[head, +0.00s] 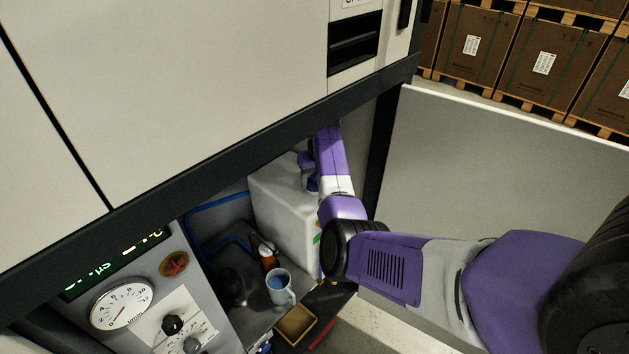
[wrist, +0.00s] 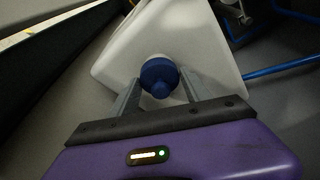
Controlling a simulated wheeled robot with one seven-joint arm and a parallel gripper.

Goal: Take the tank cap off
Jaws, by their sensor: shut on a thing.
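The white tank (head: 288,207) stands inside the low cabinet bay, and my purple and white arm reaches in over it. In the wrist view the tank (wrist: 125,48) fills the upper middle. The blue tank cap (wrist: 159,77) is between the two grey fingers of my gripper (wrist: 160,92), which is shut on it. Whether the cap still sits on the tank's neck cannot be told, because the cap hides what lies under it.
A blue hose (head: 207,207) runs behind. A control panel (head: 130,297) is at left, an open door (head: 500,170) at right. The cabinet's dark edge overhangs my arm.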

